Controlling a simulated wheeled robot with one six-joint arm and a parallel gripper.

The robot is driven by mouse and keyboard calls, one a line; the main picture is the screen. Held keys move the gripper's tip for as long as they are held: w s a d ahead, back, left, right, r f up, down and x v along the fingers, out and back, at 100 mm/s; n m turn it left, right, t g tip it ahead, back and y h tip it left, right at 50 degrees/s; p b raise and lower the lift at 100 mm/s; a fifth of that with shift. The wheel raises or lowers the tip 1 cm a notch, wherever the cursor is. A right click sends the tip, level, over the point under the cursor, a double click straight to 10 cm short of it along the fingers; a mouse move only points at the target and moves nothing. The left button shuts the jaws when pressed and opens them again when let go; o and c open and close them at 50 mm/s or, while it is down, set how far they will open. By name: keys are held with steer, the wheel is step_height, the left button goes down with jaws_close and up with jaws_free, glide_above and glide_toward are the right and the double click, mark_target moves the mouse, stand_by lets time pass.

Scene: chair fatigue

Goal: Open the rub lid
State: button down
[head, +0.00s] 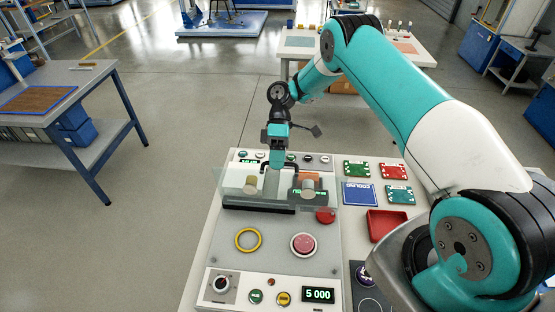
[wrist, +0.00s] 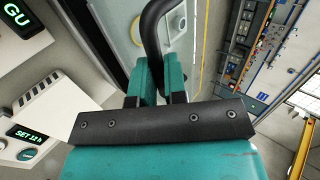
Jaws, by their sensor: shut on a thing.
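The rub lid (head: 232,184) is a clear panel over the back part of the white test machine, in the head view. My gripper (head: 277,165) comes down from above at the lid's rear middle. In the wrist view my teal fingers (wrist: 151,82) are shut on a black curved handle (wrist: 152,28). The fingertips partly hide the handle in the head view. I cannot tell how far the lid is tilted.
In front of the lid are a yellow ring (head: 248,240), a red button (head: 303,244) and a "5 000" display (head: 318,295). Green and red cards, a blue card (head: 359,194) and a red tray (head: 387,224) lie to the right. Floor is open to the left.

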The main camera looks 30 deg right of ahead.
steer(key=shift+s+a+f, duration=0.1)
steer(key=shift+f, duration=0.25)
steer(key=c, duration=1.2)
jaws_free()
steer(key=shift+a, duration=0.1)
steer(key=shift+o, duration=0.2)
steer(key=shift+r, duration=0.1)
steer(key=shift+b, duration=0.4)
